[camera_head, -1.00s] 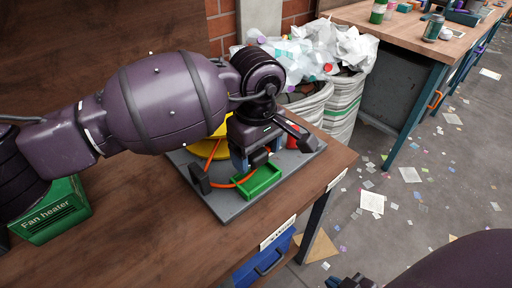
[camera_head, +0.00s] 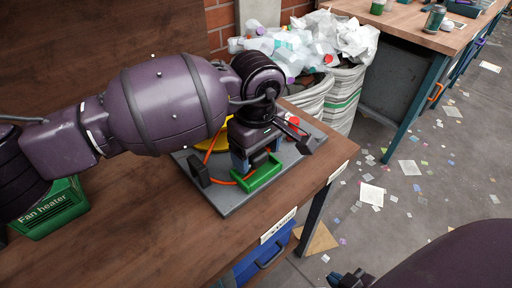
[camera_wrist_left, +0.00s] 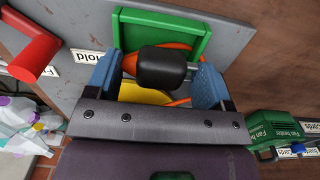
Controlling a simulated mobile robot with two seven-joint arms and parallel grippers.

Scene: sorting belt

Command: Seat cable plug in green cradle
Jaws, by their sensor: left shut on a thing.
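My left gripper (camera_head: 252,159) is over the grey board, at the back edge of the green cradle (camera_head: 264,180). It is shut on the black cable plug (camera_head: 260,159). In the left wrist view the plug (camera_wrist_left: 162,67) sits between the blue fingertips (camera_wrist_left: 157,80), overlapping the near part of the green cradle (camera_wrist_left: 160,22). An orange cable (camera_head: 222,184) runs from near the plug to a black upright block (camera_head: 198,170). Whether the plug touches the cradle floor is hidden. My right gripper (camera_head: 348,280) is partly visible at the bottom edge, its jaws unclear.
The grey board (camera_head: 232,206) lies near the table's right edge. A yellow round part (camera_head: 203,145) and a red handle (camera_wrist_left: 34,48) are on it. A green fan heater box (camera_head: 50,212) stands left. Bags of plastic waste (camera_head: 310,45) stand behind the table.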

